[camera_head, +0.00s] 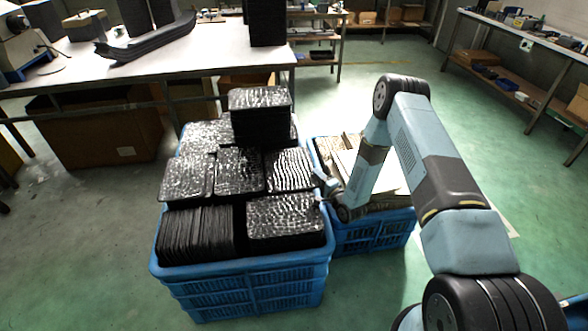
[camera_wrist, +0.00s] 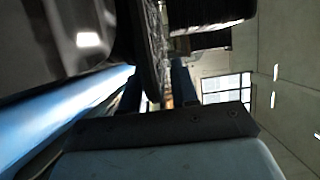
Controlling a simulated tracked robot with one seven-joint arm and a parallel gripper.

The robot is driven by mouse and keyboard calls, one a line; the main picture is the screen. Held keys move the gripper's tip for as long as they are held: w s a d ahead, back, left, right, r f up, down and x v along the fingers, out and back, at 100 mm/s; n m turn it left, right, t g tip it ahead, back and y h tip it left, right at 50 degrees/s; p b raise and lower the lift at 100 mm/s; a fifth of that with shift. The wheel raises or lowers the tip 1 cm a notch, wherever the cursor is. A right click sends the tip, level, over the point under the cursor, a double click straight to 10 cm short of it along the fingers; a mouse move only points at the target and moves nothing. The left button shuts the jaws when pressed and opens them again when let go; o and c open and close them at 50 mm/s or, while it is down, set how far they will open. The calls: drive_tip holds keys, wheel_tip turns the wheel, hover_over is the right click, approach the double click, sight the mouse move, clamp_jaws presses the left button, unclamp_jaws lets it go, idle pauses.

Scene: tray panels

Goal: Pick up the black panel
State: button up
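Black panels with shiny, rippled tops fill a blue crate (camera_head: 240,270) in the head view. One lies flat at the crate's front right (camera_head: 285,218), others lie behind it, and a tall stack (camera_head: 260,100) stands at the back. Several panels stand on edge at the front left (camera_head: 195,233). My gripper (camera_head: 323,187) is low at the crate's right side, close beside the flat panels; its fingertips are small and partly hidden. In the wrist view, a dark pad on a blue-grey part of my gripper fills the bottom. Dark panel edges (camera_wrist: 153,50) show close above it. Contact cannot be told.
A second blue crate (camera_head: 372,235) with pale pieces stands right of the first, under my arm. A white-topped table (camera_head: 150,55) with black parts is behind left. Shelving benches (camera_head: 530,50) line the right. Green floor between is clear.

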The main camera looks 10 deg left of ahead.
clamp_jaws()
idle(0.3)
